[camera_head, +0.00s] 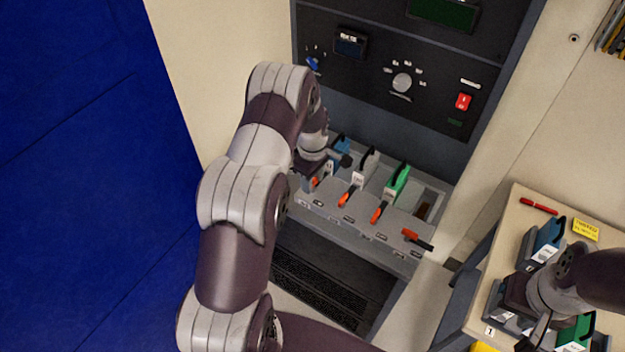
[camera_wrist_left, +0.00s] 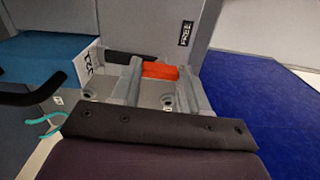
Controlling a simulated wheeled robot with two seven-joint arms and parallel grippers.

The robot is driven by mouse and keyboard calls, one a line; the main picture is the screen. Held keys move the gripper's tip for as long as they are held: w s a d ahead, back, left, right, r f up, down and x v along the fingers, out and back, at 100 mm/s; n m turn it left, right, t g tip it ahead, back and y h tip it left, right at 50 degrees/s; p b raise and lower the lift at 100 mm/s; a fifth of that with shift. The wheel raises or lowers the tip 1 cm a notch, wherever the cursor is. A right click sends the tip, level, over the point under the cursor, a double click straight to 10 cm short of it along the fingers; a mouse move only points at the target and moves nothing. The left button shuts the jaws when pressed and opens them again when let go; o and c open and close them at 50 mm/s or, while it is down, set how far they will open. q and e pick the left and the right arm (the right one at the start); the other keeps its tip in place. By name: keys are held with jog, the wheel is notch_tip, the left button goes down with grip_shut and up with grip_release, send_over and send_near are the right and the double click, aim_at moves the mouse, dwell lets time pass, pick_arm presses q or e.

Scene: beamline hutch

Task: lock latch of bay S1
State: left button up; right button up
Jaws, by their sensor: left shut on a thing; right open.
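The bay bench (camera_head: 345,225) holds a row of bays with orange-tipped latches. My left gripper (camera_head: 314,178) is at the leftmost bay, beside a blue module (camera_head: 341,146). Its orange latch handle (camera_head: 316,181) shows partly by the jaws. In the left wrist view, my left gripper (camera_wrist_left: 163,85) is shut on the orange latch handle (camera_wrist_left: 160,70), which sits between its fingers. The blue module (camera_wrist_left: 38,72) with a white label and black handle is beside it. The bay's number is too small to read. My right gripper (camera_head: 523,318) is open over the side table; its fingertips are partly hidden.
A white-grey module (camera_head: 366,168) and a green module (camera_head: 397,183) stand in the neighbouring bays. The right bay has its orange-and-black latch (camera_head: 415,239) set crosswise. A control panel (camera_head: 420,85) rises behind. The side table (camera_head: 517,215) holds several modules and a red pen-like item (camera_head: 539,206).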

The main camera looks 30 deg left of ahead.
pick_arm(q)
jog(key=shift+n, duration=0.3)
jog(key=o, duration=1.1)
jog(key=shift+c, duration=0.2)
jog(key=shift+r+b, duration=0.3)
jog(key=shift+r, duration=0.15)
notch_tip(320, 180, up, 12)
jog(key=b, duration=0.3)
jog(key=shift+f, duration=0.1)
